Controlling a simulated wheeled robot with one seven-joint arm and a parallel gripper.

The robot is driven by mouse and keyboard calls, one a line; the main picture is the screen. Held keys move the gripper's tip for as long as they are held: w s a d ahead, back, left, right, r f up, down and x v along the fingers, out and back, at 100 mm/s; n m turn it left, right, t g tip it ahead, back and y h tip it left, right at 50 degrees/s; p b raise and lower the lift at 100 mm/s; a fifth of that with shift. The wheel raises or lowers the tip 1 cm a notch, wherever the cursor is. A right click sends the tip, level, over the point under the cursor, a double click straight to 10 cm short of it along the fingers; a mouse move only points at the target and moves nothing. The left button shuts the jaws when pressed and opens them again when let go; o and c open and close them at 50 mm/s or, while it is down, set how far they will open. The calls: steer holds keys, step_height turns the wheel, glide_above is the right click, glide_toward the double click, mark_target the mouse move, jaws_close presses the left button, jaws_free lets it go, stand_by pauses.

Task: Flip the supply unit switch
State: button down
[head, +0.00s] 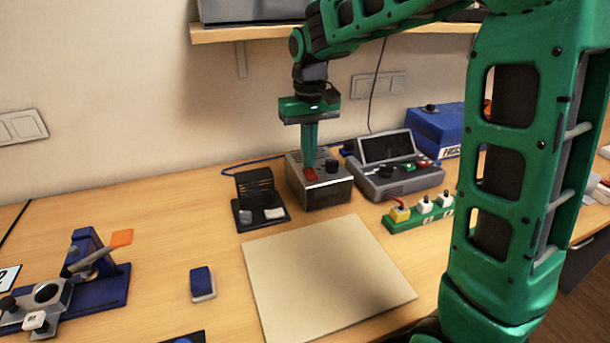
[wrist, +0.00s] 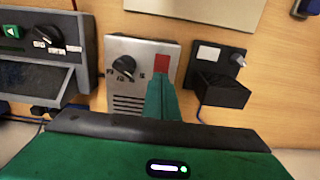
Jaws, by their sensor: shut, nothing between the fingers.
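The supply unit (head: 325,189) is a grey metal box on the table, with a vented top, a black knob (head: 332,166) and a red switch (head: 310,174). In the wrist view the supply unit (wrist: 132,48) shows its black knob (wrist: 124,66) and the red switch (wrist: 162,63). My gripper (head: 311,165) points down over the red switch, its green fingers together and empty. In the wrist view the fingertips (wrist: 161,80) are right at the switch's near edge. I cannot tell whether they touch it. The fingers hide part of the switch.
A grey device with a dark screen (head: 388,148) stands close to the right of the supply unit. A black stand (head: 254,188) is close to its left. A green strip with plugs (head: 420,211) and a beige board (head: 320,278) lie in front. A shelf (head: 258,31) is above.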

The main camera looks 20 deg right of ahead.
steer(key=shift+f, duration=0.5)
stand_by(0.3)
step_height(320, 180, up, 7)
stand_by(1.0)
